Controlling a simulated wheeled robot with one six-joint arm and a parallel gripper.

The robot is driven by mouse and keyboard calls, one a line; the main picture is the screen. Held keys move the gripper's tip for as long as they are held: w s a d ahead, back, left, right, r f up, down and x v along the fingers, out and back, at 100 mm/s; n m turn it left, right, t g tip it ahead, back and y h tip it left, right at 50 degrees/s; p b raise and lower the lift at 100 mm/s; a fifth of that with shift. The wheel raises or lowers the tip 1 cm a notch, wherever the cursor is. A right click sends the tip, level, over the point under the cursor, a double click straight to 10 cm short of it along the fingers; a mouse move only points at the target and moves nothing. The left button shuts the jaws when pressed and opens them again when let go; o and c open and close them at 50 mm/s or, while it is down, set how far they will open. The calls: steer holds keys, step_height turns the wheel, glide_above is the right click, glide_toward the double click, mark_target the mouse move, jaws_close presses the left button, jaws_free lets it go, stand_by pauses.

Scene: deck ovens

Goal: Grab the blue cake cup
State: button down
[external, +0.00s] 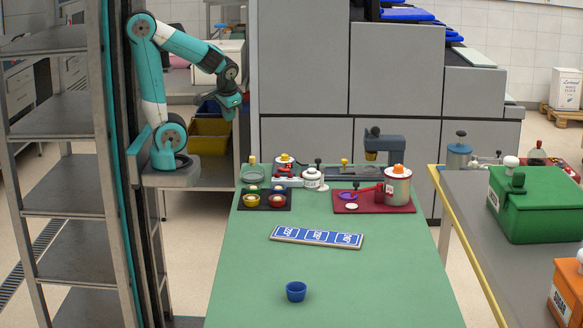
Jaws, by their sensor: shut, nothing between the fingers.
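The blue cake cup (296,291) is a small, dark blue, round cup. My gripper (232,112) is at the end of the raised teal and white arm, at the upper left. It is shut and empty, high above the far left end of the table and well away from the cup. The fingertips are small and partly hidden by the wrist.
A blue and white label board (317,237) lies mid-table. Behind it are a black mat (247,205) with yellow and red cups, a red tray (402,208) with a pot (397,186), and several jars. Metal shelving (60,107) stands left. The table around the cup is clear.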

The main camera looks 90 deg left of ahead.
steer(key=shift+c, duration=1.6)
jaws_free()
steer(key=w+d+m+h+b, duration=0.15)
steer(key=w+d+m, duration=0.35)
steer(key=w, duration=0.8)
steer(key=w+d+f+m+t+h+b, duration=0.15)
steer(key=w+d+m, duration=0.25)
steer(key=w+d, duration=0.8)
steer(key=m+g+h+b, duration=0.15)
steer(key=m+b, duration=0.35)
steer(key=m, duration=0.9)
glide_above(296, 287)
steer(key=d, duration=0.2)
step_height(296, 287, down, 9)
step_height(296, 287, down, 11)
steer(key=shift+w+d+f+p, duration=0.1)
steer(key=shift+d+p, duration=0.05)
steer(key=shift+p, duration=0.4)
steer(key=shift+f+p, duration=0.5)
steer(key=shift+f, duration=2.65)
